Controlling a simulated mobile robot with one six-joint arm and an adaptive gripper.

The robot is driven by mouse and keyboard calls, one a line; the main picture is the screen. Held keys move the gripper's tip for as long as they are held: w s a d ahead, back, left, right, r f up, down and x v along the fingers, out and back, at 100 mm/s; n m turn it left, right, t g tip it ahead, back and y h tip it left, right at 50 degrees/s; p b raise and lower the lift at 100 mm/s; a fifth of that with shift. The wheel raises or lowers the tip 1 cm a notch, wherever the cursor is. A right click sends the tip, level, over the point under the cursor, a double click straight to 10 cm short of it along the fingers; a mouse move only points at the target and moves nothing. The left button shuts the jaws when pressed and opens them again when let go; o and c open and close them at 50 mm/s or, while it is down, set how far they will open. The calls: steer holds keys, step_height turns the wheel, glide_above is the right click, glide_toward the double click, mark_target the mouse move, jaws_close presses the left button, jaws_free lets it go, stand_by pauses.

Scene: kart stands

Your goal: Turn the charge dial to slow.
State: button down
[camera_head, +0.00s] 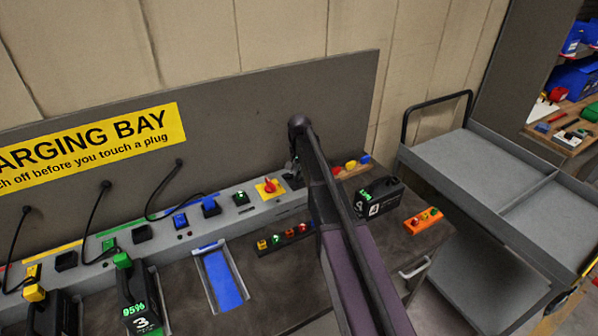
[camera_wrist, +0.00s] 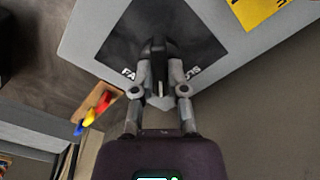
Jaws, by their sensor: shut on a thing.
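The charge dial's black knob (camera_wrist: 155,48) sits on a dark square plate (camera_wrist: 118,45) in the wrist view. Pale letters starting "FA" show on the plate left of the knob, and partly hidden letters show to the right. My gripper (camera_wrist: 159,72) is shut on the knob, with one finger on each side. A short pale mark shows between the fingers. I cannot read the dial's setting, as the fingers cover part of the plate. In the head view my arm hides most of the dial at the right end of the grey charging strip (camera_head: 225,215).
A red rotary switch on a yellow plate (camera_head: 269,187) sits just left of the dial. Batteries (camera_head: 140,300) and a blue-floored slot (camera_head: 222,280) lie along the bench. A black battery (camera_head: 380,197) and an orange block (camera_head: 423,220) stand right of my arm. A grey cart (camera_head: 480,170) stands further right.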

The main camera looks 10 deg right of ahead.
steer(key=shift+n, duration=0.4)
steer(key=n, duration=0.4)
steer(key=shift+n, duration=2.1)
steer(key=c, duration=0.7)
jaws_free()
steer(key=shift+o, duration=0.2)
steer(key=shift+m, duration=0.3)
